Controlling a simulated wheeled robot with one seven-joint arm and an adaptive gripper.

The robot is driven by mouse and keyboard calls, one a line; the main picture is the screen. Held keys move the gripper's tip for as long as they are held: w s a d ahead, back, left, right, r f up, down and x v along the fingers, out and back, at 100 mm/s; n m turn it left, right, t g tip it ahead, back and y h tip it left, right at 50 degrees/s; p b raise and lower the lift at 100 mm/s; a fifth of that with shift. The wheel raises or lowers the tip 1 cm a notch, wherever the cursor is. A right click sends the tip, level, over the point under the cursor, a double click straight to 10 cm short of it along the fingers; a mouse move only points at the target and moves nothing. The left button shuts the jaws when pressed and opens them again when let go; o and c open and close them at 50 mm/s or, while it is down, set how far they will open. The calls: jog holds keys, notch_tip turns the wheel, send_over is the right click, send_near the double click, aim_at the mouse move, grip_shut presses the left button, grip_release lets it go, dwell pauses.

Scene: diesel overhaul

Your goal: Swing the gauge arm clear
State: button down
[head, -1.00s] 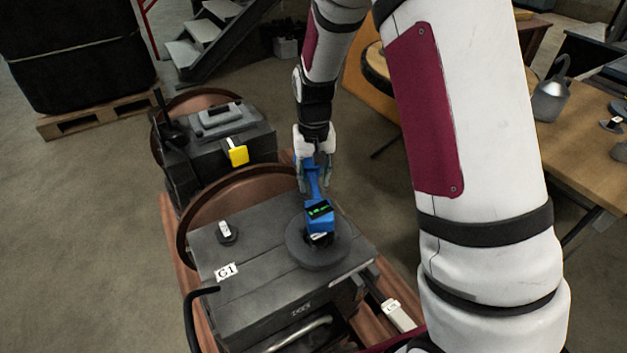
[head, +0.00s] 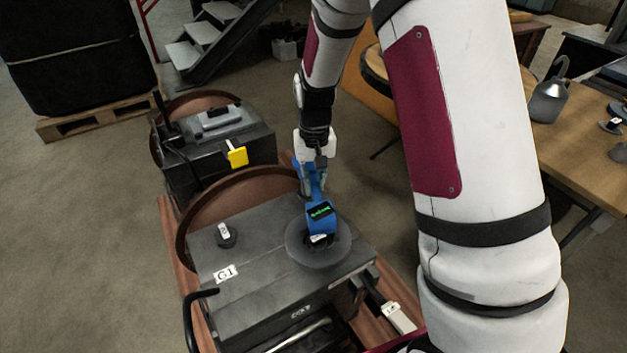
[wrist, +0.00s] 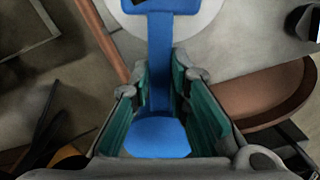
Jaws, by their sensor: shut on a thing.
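The blue gauge arm (head: 320,216) carries a small dark display with green figures. It stands over a grey round disc (head: 318,258) on top of the dark engine block marked G1 (head: 265,280). My gripper (head: 312,178) is shut on the far end of the gauge arm, beyond the display. In the wrist view the blue bar (wrist: 160,75) runs between my green-padded fingers (wrist: 163,105), with a rounded blue end (wrist: 157,137) near the palm. The fingers hide part of the bar in the head view.
A brown wheel rim (head: 225,205) stands just behind the block. A small dark knob with a white tag (head: 226,235) sits on the block's left. A second engine with a yellow tag (head: 237,156) is behind. A wooden table (head: 578,150) is at the right.

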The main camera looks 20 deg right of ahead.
jog(key=w+d+n+p, duration=0.4)
jog(key=w+d+n, duration=0.5)
jog(key=n, duration=1.3)
jog(key=shift+w+d, duration=0.35)
jog(key=shift+w, duration=0.15)
jog(key=c, duration=1.5)
grip_release()
